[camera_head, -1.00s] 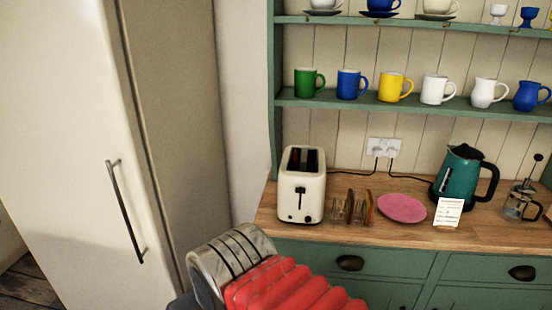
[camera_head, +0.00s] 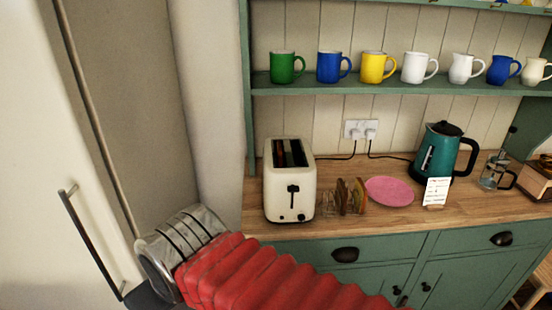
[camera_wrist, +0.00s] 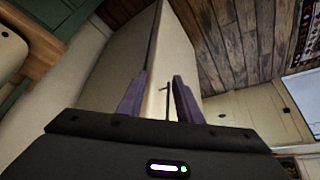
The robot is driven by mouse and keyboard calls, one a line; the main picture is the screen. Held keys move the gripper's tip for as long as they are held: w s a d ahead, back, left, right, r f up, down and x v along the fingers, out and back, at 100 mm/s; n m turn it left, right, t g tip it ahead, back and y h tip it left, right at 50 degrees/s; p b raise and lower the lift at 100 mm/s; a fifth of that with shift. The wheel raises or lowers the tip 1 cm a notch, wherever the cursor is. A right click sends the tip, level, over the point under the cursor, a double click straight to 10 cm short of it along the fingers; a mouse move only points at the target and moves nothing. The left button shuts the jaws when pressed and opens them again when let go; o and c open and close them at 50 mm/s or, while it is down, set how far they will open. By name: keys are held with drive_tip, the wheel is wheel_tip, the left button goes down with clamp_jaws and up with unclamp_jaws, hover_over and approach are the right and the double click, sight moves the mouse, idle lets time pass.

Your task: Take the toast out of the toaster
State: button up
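The cream toaster (camera_head: 277,192) stands on the wooden worktop at the left end of the green dresser. Its dark slots (camera_head: 290,153) face up, with a reddish-brown tint inside; I cannot clearly make out toast. Its lever is on the front. My gripper is not clearly visible in the head view, where my red-sleeved arm crosses the bottom, lower left of the toaster. In the wrist view my gripper (camera_wrist: 158,94) has two purple-grey fingers apart with nothing between them. It points towards the tall cream cabinet (camera_wrist: 130,62), away from the toaster.
A toast rack (camera_head: 343,197) with brown slices stands close right of the toaster. Beyond are a pink plate (camera_head: 389,191), a small card (camera_head: 436,191), a teal kettle (camera_head: 436,153) and a glass press (camera_head: 494,173). Mugs line the shelf above. The cream cabinet's handle (camera_head: 88,240) is at left.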

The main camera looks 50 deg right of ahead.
drive_tip(key=w+d+r+m+t+h, duration=0.2)
drive_tip(key=w+d+r+m, duration=0.1)
drive_tip(key=w+d, duration=0.5)
drive_tip(key=m+t+h, duration=0.2)
drive_tip(key=m+h, duration=0.5)
drive_tip(key=h, duration=0.2)
approach(280, 146)
drive_tip(key=v, duration=0.2)
drive_tip(key=shift+s+a+r, duration=0.15)
drive_tip(key=shift+s+a, duration=0.05)
drive_tip(key=shift+s, duration=0.15)
drive_tip(key=shift+w, duration=0.1)
drive_tip(key=shift+x, duration=4.25)
drive_tip(key=shift+w, duration=0.1)
